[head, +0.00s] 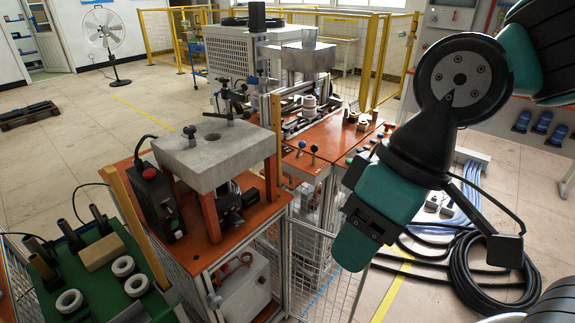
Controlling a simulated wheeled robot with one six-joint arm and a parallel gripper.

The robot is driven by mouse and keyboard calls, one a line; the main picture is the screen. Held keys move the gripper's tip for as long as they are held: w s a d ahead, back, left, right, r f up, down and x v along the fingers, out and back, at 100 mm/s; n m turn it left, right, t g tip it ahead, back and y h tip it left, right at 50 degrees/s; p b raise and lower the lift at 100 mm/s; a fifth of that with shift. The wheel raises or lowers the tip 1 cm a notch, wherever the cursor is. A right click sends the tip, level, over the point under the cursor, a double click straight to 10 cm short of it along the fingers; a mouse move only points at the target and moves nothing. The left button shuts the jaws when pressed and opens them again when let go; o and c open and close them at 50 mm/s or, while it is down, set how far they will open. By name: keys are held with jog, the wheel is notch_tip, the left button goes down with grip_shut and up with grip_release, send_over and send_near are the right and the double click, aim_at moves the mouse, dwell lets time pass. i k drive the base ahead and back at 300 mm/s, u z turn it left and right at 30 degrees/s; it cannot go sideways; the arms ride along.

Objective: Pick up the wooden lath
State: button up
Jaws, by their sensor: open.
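Two upright wooden laths show in the head view. One long, thin, light-brown wooden lath (122,217) stands slightly tilted between the green tray and the orange-topped bench at the left. Another narrow wooden lath (277,135) stands upright at the right side of the grey block on the bench. I cannot tell which of them the task means. My teal and black arm hangs at the right, its lower end well to the right of both laths and apart from them. My gripper's fingers do not show.
A green tray (146,301) at the lower left holds white rings, dark cylinders and a tan block (101,252). A heavy grey block (215,157) stands on orange legs on the bench (262,212). Black cable coils (480,285) lie on the floor at the right.

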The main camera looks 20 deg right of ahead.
aim_at(276, 111)
jog(key=u, duration=0.15)
jog(key=i, duration=0.9)
jog(key=u, duration=0.9)
